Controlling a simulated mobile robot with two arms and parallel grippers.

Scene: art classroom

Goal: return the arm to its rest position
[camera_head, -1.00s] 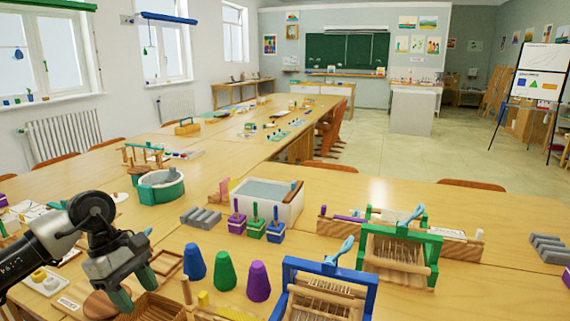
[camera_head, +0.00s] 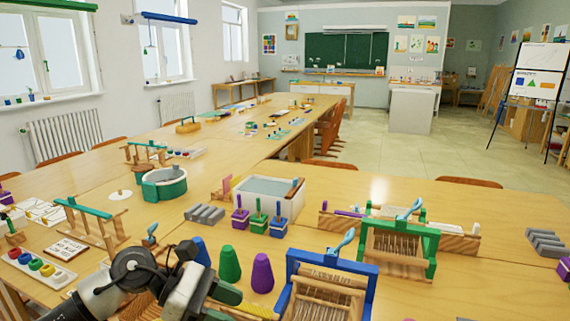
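My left arm comes in at the bottom left, and its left gripper (camera_head: 222,304) hangs low over the table with its green-tipped fingers apart. Nothing shows between the fingers. The gripper is just in front of the blue cone (camera_head: 200,252) and the green cone (camera_head: 230,264), and it hides the lower part of the blue one. A purple cone (camera_head: 262,273) stands to the right. My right gripper is not in view.
A blue loom (camera_head: 288,284) and a green loom (camera_head: 430,243) stand to the right. A white basin (camera_head: 285,203) and dowel stands (camera_head: 258,223) are behind the cones. A paint-pot tray (camera_head: 58,278) and wooden rack (camera_head: 95,235) are at left.

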